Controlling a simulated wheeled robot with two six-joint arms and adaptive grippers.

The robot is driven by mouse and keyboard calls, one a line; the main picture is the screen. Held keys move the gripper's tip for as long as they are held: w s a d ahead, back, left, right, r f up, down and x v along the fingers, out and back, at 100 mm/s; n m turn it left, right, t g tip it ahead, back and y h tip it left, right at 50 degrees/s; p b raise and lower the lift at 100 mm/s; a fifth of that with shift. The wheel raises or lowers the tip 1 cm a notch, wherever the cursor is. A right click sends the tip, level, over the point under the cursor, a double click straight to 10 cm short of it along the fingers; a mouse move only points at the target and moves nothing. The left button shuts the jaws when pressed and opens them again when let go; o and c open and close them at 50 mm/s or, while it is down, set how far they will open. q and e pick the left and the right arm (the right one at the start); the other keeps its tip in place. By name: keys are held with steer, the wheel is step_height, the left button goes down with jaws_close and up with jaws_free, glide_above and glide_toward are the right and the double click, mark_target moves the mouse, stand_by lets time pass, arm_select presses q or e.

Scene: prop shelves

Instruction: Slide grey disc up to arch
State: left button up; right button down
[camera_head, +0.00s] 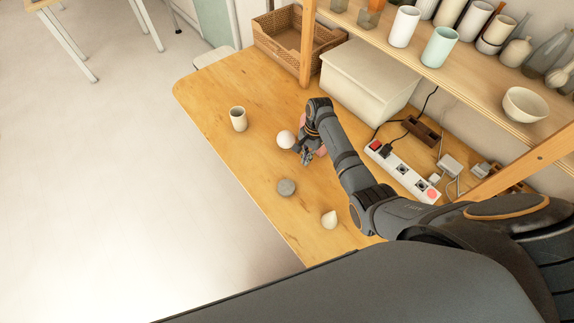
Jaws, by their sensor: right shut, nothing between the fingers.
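The grey disc (287,187) lies flat on the wooden table, near its front edge. My right gripper (306,159) is shut and empty, low over the table, behind and a little right of the disc and apart from it. A pink thing (321,151) shows in part beside and behind my right gripper. It may be the arch, but my gripper and arm hide most of it, so I cannot tell its shape. My left gripper is not in view.
A white ball (286,140) sits just left of my right gripper. A beige cup (238,119) stands further left, and a cream cone (329,219) is right of the disc. A power strip (402,170) and white box (368,82) are at the back. Table around the disc is clear.

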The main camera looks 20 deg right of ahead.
mark_target(284, 191)
steer(key=s+a, duration=0.1)
steer(key=s+a+r+p, duration=0.1)
steer(key=s+a+p, duration=0.1)
steer(key=shift+s+a+r, duration=0.2)
steer(key=shift+a+r, duration=0.05)
steer(key=shift+a, duration=0.05)
steer(key=s+a+p, duration=0.1)
steer(key=a, duration=0.1)
steer(key=s+a+p, duration=0.1)
steer(key=a, duration=0.1)
steer(key=s+a+p, duration=0.1)
steer(key=a+p, duration=0.1)
steer(key=a, duration=0.1)
steer(key=shift+s+f, duration=0.25)
steer(key=shift+s, duration=0.1)
steer(key=shift+s+a+f, duration=0.15)
steer(key=shift+s+f, duration=0.05)
steer(key=shift+w+f, duration=0.1)
steer(key=shift+f, duration=0.65)
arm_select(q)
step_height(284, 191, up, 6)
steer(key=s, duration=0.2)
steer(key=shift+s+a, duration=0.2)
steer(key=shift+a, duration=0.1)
arm_select(e)
steer(key=shift+f, duration=0.1)
